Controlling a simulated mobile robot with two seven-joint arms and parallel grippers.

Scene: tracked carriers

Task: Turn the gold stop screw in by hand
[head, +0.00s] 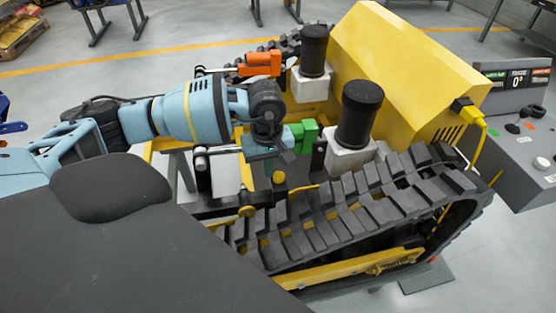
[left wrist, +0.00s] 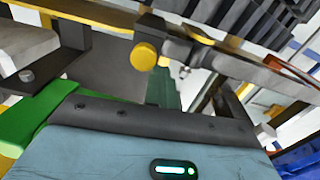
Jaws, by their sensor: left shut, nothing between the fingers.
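The gold stop screw (head: 278,177) shows as a small round yellow-gold knob on the carrier, just below my left gripper in the head view. In the left wrist view its gold round head (left wrist: 144,56) sits near the top middle, beside a dark bracket. My left gripper (head: 284,155) is shut and empty, above the knob in the picture. I cannot tell whether its fingertips touch the screw. A green block (head: 305,136) is close to the right of the gripper. The screw's shaft is hidden. My right gripper is in neither view.
The black track (head: 340,215) runs along the carrier's near side. Two black cylinders (head: 360,112) on pale blocks stand right of the gripper, with a yellow housing (head: 410,60) behind. An orange clamp (head: 259,64) is further back. A grey control console (head: 520,150) stands at right.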

